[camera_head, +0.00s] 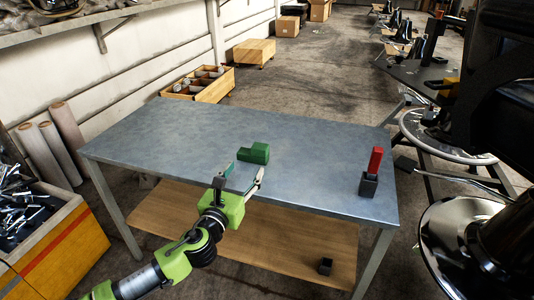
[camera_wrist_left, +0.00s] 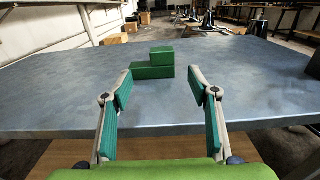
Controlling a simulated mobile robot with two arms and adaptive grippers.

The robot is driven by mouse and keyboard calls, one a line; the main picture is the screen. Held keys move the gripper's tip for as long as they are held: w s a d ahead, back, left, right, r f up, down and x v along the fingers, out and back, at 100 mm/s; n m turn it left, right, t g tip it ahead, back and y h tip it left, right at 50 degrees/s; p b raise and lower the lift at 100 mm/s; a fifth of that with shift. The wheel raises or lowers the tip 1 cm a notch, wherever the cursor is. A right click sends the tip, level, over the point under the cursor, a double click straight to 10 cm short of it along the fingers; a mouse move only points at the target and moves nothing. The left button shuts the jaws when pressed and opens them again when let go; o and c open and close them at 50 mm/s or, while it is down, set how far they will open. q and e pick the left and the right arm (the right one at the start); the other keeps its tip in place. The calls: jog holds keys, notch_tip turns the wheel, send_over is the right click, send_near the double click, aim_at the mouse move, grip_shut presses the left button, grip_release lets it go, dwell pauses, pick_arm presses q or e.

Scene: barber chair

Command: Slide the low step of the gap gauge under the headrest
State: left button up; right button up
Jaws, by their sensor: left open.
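The gap gauge (camera_head: 254,153) is a green stepped block on the blue-grey table, near its middle. In the left wrist view the gap gauge (camera_wrist_left: 152,66) has its tall step at the right and its low step at the left. My left gripper (camera_head: 245,171) is open and empty at the table's near edge, just short of the gauge. In the wrist view my left gripper (camera_wrist_left: 160,76) has its fingers spread, with the gauge beyond them and not touching. Dark, chair-like parts (camera_head: 500,55) fill the upper right; I cannot tell which is the headrest. My right gripper is not seen.
The table (camera_head: 310,140) is mostly clear. A red block (camera_head: 375,160) stands in a black holder (camera_head: 368,185) at its right end. A small black box (camera_head: 325,266) is on the lower wooden shelf (camera_head: 270,240). A chrome round base (camera_head: 450,250) stands at the right.

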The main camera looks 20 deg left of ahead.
aim_at(258, 151)
pick_arm(q)
jog(key=w+b, duration=0.1)
jog(key=w, duration=0.6)
jog(key=shift+w, duration=0.35)
jog(key=w, duration=0.2)
jog(key=w+d+b, duration=0.1)
jog(key=w, duration=0.1)
jog(key=shift+w+f, duration=0.15)
jog(key=shift+w, duration=0.55)
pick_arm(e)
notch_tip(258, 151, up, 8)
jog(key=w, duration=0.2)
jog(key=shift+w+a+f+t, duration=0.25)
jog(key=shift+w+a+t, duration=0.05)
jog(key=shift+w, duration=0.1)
pick_arm(q)
jog(key=c, duration=1.2)
